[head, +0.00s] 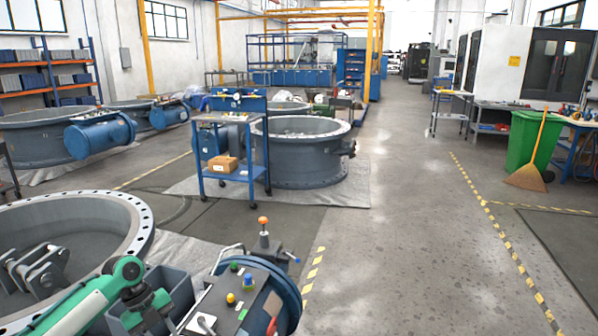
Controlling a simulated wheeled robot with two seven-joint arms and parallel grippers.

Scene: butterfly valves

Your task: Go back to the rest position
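My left arm, green and grey, comes in from the bottom left of the head view. Its dark end with my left gripper (152,318) is at the lower edge, beside a control panel (215,300) with coloured buttons. The fingers are too small and partly cut off to tell whether they are open or shut. My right gripper is out of view. A large grey valve ring (120,222) with bolt holes lies to the left of the arm. A lever with an orange ball knob (263,220) stands behind the panel.
A blue cart (232,178) with a cardboard box stands ahead, close to another valve ring (305,160). A green bin (527,140) and a broom (527,175) stand at the right. The concrete floor (400,240) between the yellow-black lines is clear.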

